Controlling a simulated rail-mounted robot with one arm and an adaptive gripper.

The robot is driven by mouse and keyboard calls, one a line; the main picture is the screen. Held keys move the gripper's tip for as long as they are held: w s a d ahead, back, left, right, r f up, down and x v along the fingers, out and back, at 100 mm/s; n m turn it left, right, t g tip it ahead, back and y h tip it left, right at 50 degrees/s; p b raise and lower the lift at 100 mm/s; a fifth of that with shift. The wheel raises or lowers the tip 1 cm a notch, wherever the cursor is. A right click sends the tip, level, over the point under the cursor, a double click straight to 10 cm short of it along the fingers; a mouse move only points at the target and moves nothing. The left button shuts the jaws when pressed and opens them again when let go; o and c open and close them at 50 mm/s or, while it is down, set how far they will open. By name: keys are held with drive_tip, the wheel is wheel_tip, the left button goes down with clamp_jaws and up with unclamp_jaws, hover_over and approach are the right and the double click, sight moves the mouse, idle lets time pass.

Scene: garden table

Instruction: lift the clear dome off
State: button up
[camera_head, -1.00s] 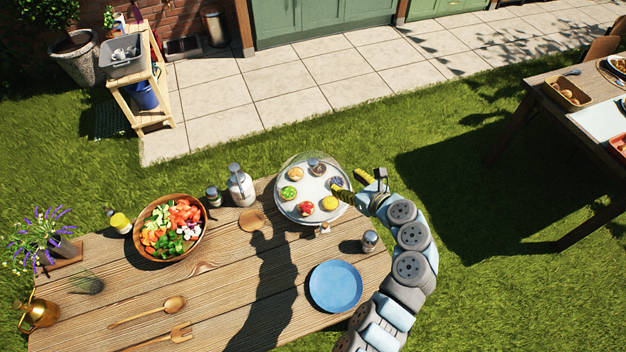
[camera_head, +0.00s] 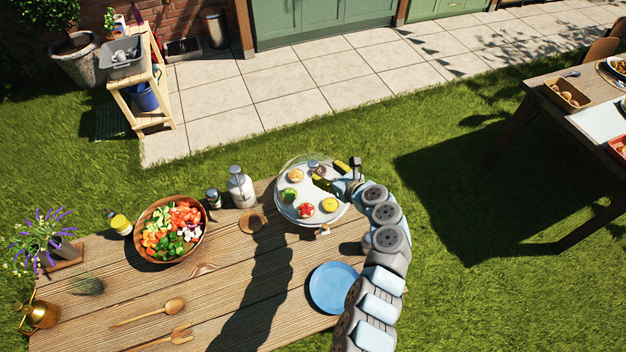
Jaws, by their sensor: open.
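The clear dome (camera_head: 289,171) covers a round white tray (camera_head: 284,213) at the far right of the near table. Its outline is faint. A dark knob (camera_head: 313,166) stands at its top. Small colourful portions show through it, including a yellow one (camera_head: 330,205), a red one (camera_head: 305,210) and a green one (camera_head: 291,192). My gripper (camera_head: 329,175) comes in from the right with its yellow-tipped fingers apart, just right of the knob. It holds nothing. I cannot tell whether the fingers touch the dome.
A blue plate (camera_head: 328,288) lies partly behind my arm. A salad bowl (camera_head: 148,247), a white bottle (camera_head: 241,188), a small dark jar (camera_head: 214,198) and a wooden coaster (camera_head: 252,222) stand left of the tray. Grass lies beyond the table (camera_head: 215,285).

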sight(314, 164)
drive_tip(key=shift+x, duration=1.5)
drive_tip(key=shift+f+b+x, duration=0.2)
drive_tip(key=shift+b+x, duration=0.45)
drive_tip(key=shift+x, duration=0.35)
drive_tip(key=shift+f+b+x, duration=0.15)
drive_tip(key=shift+b+x, duration=0.45)
drive_tip(key=shift+x, duration=0.4)
drive_tip(key=shift+w+a+b, duration=0.15)
drive_tip(key=shift+w+b, duration=0.2)
drive_tip(key=shift+w, duration=0.2)
clamp_jaws()
drive_tip(key=shift+r, duration=0.1)
